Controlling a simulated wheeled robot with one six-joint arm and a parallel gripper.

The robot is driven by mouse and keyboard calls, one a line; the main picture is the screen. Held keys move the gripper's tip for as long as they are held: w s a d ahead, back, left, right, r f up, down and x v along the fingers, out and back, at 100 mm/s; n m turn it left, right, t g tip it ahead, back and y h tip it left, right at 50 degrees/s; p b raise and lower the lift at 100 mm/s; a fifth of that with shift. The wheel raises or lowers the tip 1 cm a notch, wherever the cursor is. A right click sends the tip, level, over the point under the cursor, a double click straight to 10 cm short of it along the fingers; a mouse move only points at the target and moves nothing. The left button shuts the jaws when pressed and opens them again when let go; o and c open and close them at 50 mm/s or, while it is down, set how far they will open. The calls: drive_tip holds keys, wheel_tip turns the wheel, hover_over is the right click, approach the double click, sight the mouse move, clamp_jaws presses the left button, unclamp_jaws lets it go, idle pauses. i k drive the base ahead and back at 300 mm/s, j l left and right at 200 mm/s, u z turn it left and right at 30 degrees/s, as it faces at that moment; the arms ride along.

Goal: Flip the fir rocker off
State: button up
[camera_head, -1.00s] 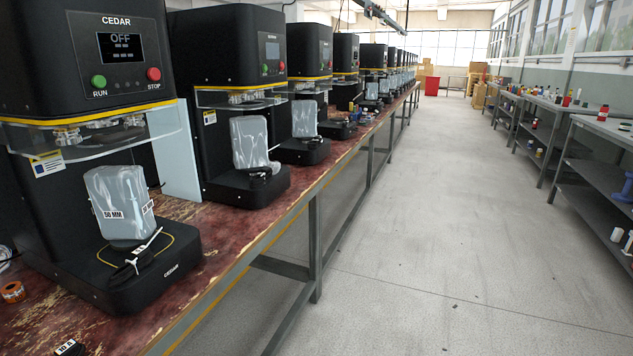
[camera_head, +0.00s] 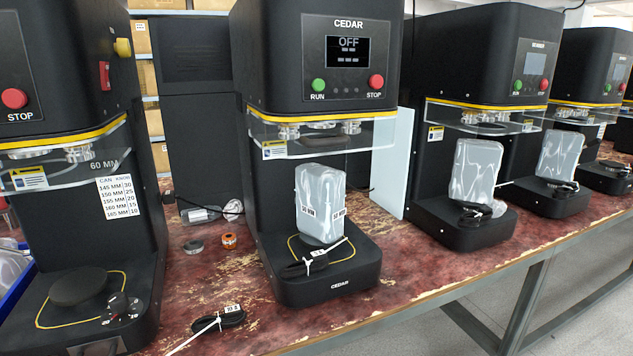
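No label reading FIR is legible in view. A red rocker-like switch (camera_head: 105,76) sits on the right side wall of the left machine (camera_head: 60,60), below a yellow knob-like part (camera_head: 122,47). Its position, on or off, is too small to tell. The left machine's name is out of frame; its red STOP button (camera_head: 14,98) shows. The middle machine (camera_head: 270,60) is labelled CEDAR, with a screen (camera_head: 335,52) reading OFF, a green RUN button (camera_head: 319,85) and a red STOP button (camera_head: 376,81). My gripper is not in view.
The worn red bench (camera_head: 240,320) carries the machines. A cable (camera_head: 218,320) lies near its front edge, with an orange roll (camera_head: 229,240) farther back. A plastic-wrapped block (camera_head: 320,205) stands on the CEDAR base. Grey floor (camera_head: 590,290) is clear at lower right.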

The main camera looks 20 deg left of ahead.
sight(104, 65)
drive_tip(key=i+u, duration=0.15)
drive_tip(key=u, duration=0.35)
drive_tip(key=i+l+u, duration=0.1)
drive_tip(key=u, duration=0.35)
drive_tip(key=l+u, duration=0.25)
drive_tip(key=u, duration=0.25)
drive_tip(key=i+l+u, duration=0.15)
drive_tip(key=u, duration=0.3)
drive_tip(key=i+l+u, duration=0.1)
drive_tip(key=u, duration=0.15)
drive_tip(key=l+u, duration=0.3)
